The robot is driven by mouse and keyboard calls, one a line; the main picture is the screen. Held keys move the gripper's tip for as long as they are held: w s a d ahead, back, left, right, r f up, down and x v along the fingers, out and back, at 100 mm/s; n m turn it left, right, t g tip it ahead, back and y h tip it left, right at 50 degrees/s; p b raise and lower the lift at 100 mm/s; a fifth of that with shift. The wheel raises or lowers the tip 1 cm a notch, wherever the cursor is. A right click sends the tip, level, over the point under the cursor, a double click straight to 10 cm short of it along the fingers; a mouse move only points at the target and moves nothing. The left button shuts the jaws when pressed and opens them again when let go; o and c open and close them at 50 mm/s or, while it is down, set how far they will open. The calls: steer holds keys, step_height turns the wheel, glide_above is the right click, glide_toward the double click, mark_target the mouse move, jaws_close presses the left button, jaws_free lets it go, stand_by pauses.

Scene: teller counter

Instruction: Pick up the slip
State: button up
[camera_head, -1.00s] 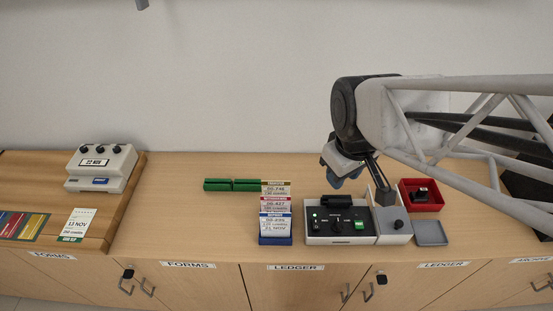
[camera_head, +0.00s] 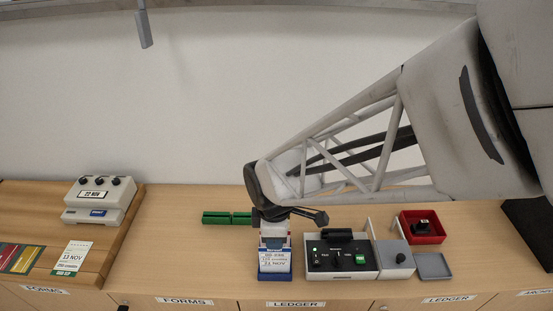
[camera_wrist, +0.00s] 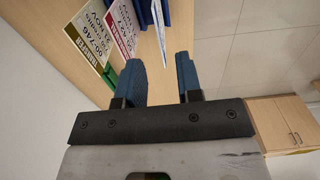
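The slip rack (camera_head: 274,276) is a blue holder of upright slips on the counter. A white slip (camera_head: 273,261) with print stands at its front. In the head view my gripper (camera_head: 275,242) is directly over the rack and hides the rear slips.
A black-and-white device (camera_head: 342,258) with a green button stands just right of the rack. Beyond it are a red tray (camera_head: 422,226) and a grey tray (camera_head: 434,266). Green blocks (camera_head: 228,217) lie behind left. A dated slip (camera_head: 73,257) and a date machine (camera_head: 98,200) are far left.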

mark_target(275, 252)
steer(key=shift+f, duration=1.3)
steer(key=shift+f, duration=2.6)
jaws_close()
